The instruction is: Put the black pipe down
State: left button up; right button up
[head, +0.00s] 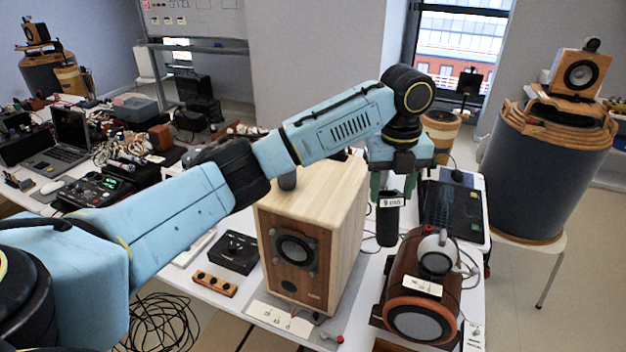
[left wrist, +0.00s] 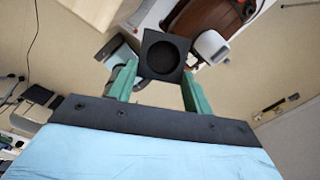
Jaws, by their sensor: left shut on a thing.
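The black pipe (head: 387,224) hangs upright below my left gripper (head: 392,190), with a small white label near its top. In the left wrist view the pipe (left wrist: 163,55) shows as a dark square end with a round hollow, between the green fingers of the left gripper (left wrist: 160,88). The left gripper is shut on it. In the head view the pipe's lower end is just behind and left of the round brown speaker and right of the wooden box speaker; whether it touches the table is hard to tell. My right gripper is in neither view.
The wooden box speaker (head: 345,215) and round brown speaker (head: 420,295) crowd the white table (head: 372,262). A laptop (head: 453,208) lies behind the pipe at the right. A small black box (head: 233,252) and a wooden strip (head: 214,284) lie left.

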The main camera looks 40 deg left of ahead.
pick_arm(q)
jog(key=a+r+m+t+y+p, duration=0.1)
jog(key=a+r+m+t+p, duration=0.4)
jog(key=a+r, duration=0.85)
notch_tip(320, 180, down, 11)
jog(key=a+g, duration=0.1)
jog(key=shift+s+a+m+p, duration=0.2)
jog(key=shift+s+m+p, duration=0.1)
jog(key=shift+p, duration=0.05)
jog(key=o, duration=1)
jog(key=shift+r, duration=0.1)
jog(key=shift+r, duration=0.1)
jog(key=b+v, duration=0.1)
jog(key=v, duration=1.1)
jog(key=shift+d, duration=0.15)
